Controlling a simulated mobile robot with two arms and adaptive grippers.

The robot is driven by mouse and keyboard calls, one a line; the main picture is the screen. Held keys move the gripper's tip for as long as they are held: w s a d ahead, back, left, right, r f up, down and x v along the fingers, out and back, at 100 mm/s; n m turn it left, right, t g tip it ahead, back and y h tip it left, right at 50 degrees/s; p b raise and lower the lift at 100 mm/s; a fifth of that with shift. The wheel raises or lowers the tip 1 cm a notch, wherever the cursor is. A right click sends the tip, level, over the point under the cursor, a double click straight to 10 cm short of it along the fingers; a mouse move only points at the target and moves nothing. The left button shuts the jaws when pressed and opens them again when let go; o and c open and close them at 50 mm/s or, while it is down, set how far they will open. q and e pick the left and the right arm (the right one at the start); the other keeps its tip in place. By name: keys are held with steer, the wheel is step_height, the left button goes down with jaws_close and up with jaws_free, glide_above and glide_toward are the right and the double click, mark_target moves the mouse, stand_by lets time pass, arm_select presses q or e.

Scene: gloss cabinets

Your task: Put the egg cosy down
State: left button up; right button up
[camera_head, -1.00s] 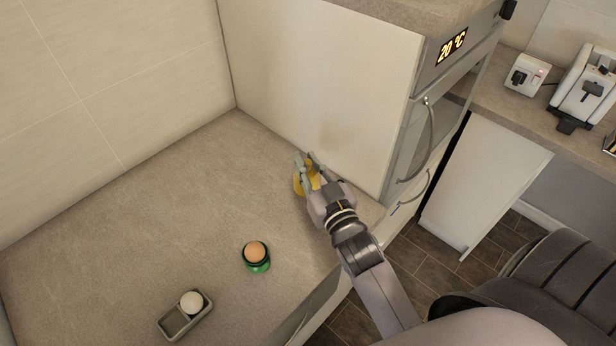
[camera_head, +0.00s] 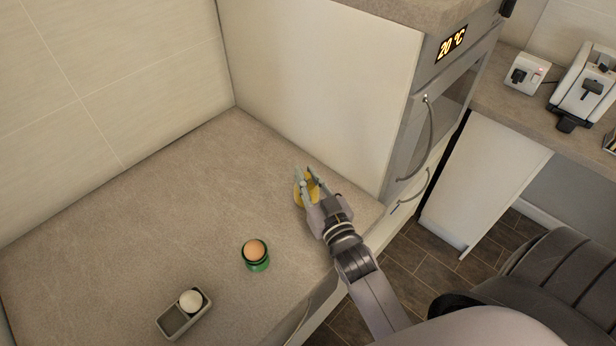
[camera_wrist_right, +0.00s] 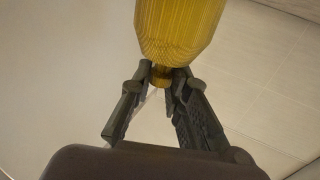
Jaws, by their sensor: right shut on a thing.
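The yellow egg cosy (camera_head: 304,193) is in my right gripper (camera_head: 305,178), near the tall cabinet side at the back right of the counter. In the right wrist view the ribbed yellow cosy (camera_wrist_right: 180,28) has a small knob, and the fingers of my right gripper (camera_wrist_right: 160,80) are shut on that knob. The cosy hangs over the counter (camera_head: 180,190); I cannot tell whether its rim touches the top. My left gripper is out of view.
A brown egg (camera_head: 255,249) sits in a green egg cup (camera_head: 257,265) at the front of the counter. A white egg (camera_head: 190,300) lies in a two-part grey tray (camera_head: 172,321). The tall cabinet side (camera_head: 320,90) bounds the back right. The counter's left and middle are clear.

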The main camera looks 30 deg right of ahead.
steer(key=shift+s+f, duration=0.15)
steer(key=shift+f, duration=0.2)
steer(key=o, duration=0.8)
steer(key=shift+f, duration=0.25)
steer(key=shift+r, duration=0.15)
steer(key=shift+r+p, duration=0.4)
steer(key=shift+r, duration=0.05)
steer(key=shift+s+a+r+b, duration=0.15)
steer(key=shift+s+b, duration=0.7)
steer(key=shift+s, duration=2.1)
steer(key=shift+s+a+b, duration=0.2)
steer(key=shift+s+b, duration=0.6)
steer(key=shift+s, duration=2.1)
